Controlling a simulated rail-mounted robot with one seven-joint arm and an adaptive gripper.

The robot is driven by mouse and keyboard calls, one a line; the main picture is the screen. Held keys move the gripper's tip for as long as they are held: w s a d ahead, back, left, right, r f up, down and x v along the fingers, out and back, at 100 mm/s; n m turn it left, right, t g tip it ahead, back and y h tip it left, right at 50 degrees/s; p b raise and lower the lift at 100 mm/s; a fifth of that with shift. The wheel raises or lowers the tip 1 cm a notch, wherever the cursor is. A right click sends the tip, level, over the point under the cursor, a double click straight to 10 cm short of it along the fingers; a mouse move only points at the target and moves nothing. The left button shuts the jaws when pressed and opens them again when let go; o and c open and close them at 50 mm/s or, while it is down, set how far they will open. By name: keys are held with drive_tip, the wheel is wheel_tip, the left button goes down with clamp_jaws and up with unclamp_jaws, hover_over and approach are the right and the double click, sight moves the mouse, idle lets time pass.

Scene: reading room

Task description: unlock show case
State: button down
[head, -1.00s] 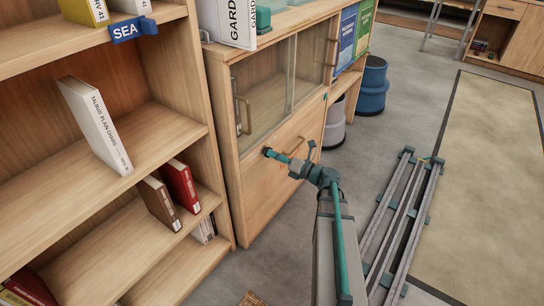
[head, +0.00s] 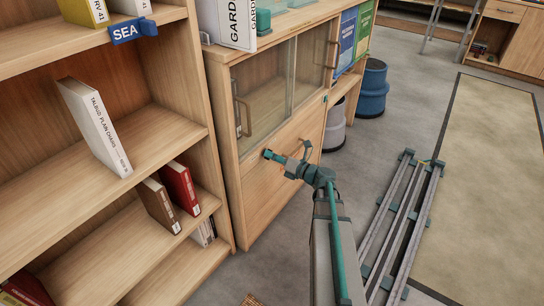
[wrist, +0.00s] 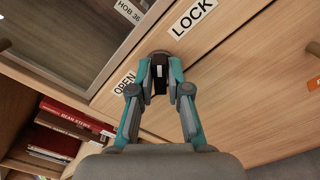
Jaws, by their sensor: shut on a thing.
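The show case (head: 262,188) is a light wooden cabinet with glass doors (head: 268,95) above and a wooden front below. My gripper (head: 270,154) is at its front, just below the glass. In the wrist view, my gripper (wrist: 160,75) is shut on a dark key-like piece (wrist: 159,72) at a round grey lock (wrist: 159,55). A LOCK label (wrist: 194,18) is above right of it and an OPEN label (wrist: 124,84) is below left. The fingers hide part of the piece, so its exact turn is unclear.
An open bookshelf (head: 150,130) with several books stands close on the left. A bar handle (head: 305,148) is just right of my gripper. A grey bin (head: 335,125) and a blue bin (head: 372,88) stand beyond.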

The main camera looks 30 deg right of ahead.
drive_tip(key=shift+n, duration=0.4)
drive_tip(key=shift+s+a+n+b, duration=0.1)
drive_tip(key=shift+n+b, duration=1.2)
drive_tip(key=shift+n, duration=3)
drive_tip(key=shift+a+n+b, duration=0.1)
drive_tip(key=shift+n+b, duration=1.2)
drive_tip(key=shift+n, duration=3)
drive_tip(key=c, duration=1.2)
unclamp_jaws()
drive_tip(key=shift+d, duration=0.1)
